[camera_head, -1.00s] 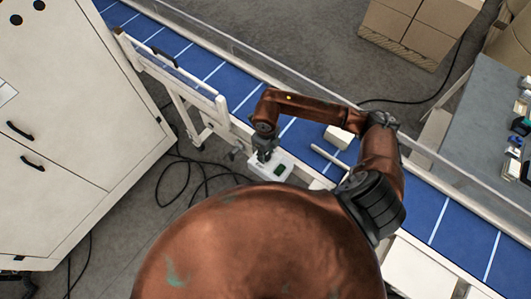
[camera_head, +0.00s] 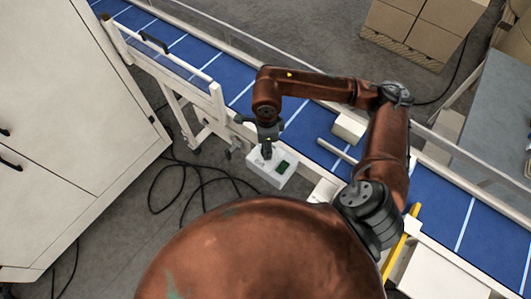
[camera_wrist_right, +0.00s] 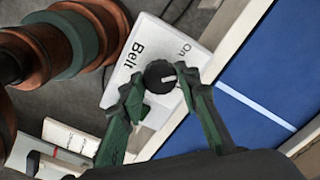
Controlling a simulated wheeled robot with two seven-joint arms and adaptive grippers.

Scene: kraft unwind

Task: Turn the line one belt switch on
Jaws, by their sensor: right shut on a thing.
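The belt switch is a dark round knob (camera_wrist_right: 160,76) with a white pointer mark, on a white control box (camera_head: 268,174) beside the blue conveyor. In the right wrist view the box face (camera_wrist_right: 141,55) carries the words "Belt" and "On". The pointer mark points roughly to the right in that view, below the "On" label. My right gripper (camera_head: 267,152) reaches down onto the box. In the wrist view its green fingers (camera_wrist_right: 164,98) are shut on the knob, one at each side. My left gripper is not in view.
The blue conveyor (camera_head: 241,97) runs diagonally behind the box, with a white guard frame (camera_head: 172,58) at left. A small pale block (camera_head: 349,127) lies on the belt. A white cabinet (camera_head: 70,130) stands at left, black cables (camera_head: 180,187) on the floor. Cartons (camera_head: 410,30) stand behind.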

